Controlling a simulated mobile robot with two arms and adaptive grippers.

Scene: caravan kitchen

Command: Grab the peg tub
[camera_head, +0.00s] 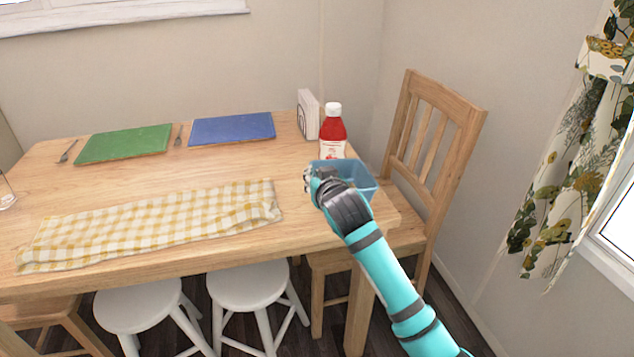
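A blue, see-through tub (362,179), which looks like the peg tub, stands near the right end of the wooden table (160,268). My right arm comes in from the lower right, and its gripper (309,178) is at the tub's left side. The gripper and wrist hide the tub's near left part and its contents. The fingers are small and partly hidden, so I cannot tell if they are open or shut, or touching the tub. My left gripper is not in view.
A red bottle with a white cap (332,132) stands just behind the tub, with a white holder (308,115) beside it. A checked cloth (150,226) lies left of the gripper. A wooden chair (432,150) stands close at the right end.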

